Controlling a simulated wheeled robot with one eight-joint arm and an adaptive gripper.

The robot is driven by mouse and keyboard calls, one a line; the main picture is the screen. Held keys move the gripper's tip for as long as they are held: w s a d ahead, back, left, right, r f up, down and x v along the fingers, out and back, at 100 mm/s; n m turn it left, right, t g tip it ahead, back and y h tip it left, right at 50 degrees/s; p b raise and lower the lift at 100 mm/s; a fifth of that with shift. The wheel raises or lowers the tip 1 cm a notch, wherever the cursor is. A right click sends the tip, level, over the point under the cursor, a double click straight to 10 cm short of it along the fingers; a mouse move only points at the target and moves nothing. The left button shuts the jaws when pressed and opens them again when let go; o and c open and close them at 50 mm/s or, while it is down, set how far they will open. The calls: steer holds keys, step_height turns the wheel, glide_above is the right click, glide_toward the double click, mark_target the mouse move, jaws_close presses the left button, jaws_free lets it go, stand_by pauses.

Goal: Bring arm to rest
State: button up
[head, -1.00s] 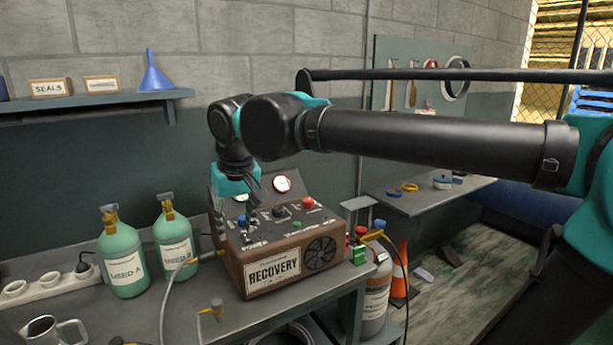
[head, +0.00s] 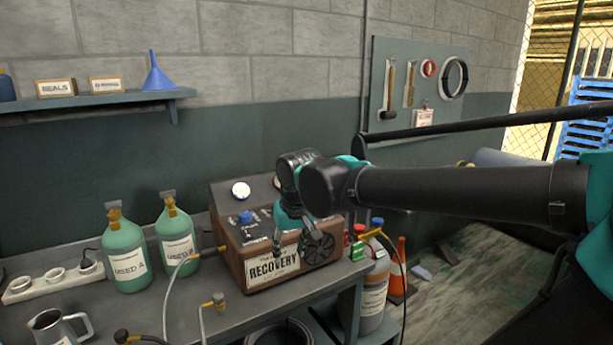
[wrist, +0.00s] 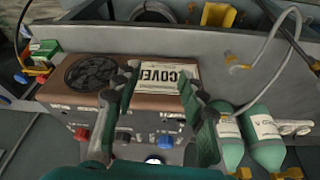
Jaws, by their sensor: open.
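My gripper (wrist: 160,78) is open and empty in the wrist view, its two fingers apart over the recovery machine's front. In the head view, my gripper (head: 293,248) hangs fingers-down in front of the brown recovery machine (head: 232,262), hiding part of its panel and fan. I cannot tell the exact gap between fingers and machine. The machine stands on the bench; its label reads RECOVERY. In the wrist view, the machine (wrist: 70,98) shows its fan, label and a row of knobs. My arm comes in from the right.
Green cylinders USED A (head: 126,262) and USED B (head: 176,245) stand left of the machine. A grey cylinder (head: 373,300) and an orange cone (head: 399,272) are at its right. A shelf (head: 95,103) holds a blue funnel (head: 155,75). A tool board (head: 400,60) hangs behind my arm.

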steer(key=s+d+f+m, duration=0.2)
steer(key=s+d+f, duration=0.1)
steer(key=d+f, duration=0.6)
steer(key=s+d+f+m+h, duration=0.1)
steer(key=s+d+f+m, duration=0.1)
steer(key=d+f, duration=0.7)
steer(key=s+d, duration=0.1)
steer(key=d, duration=0.4)
steer(key=shift+s+d+f+t, duration=0.15)
steer(key=shift+s+f+t, duration=0.2)
steer(key=shift+f+t, duration=0.05)
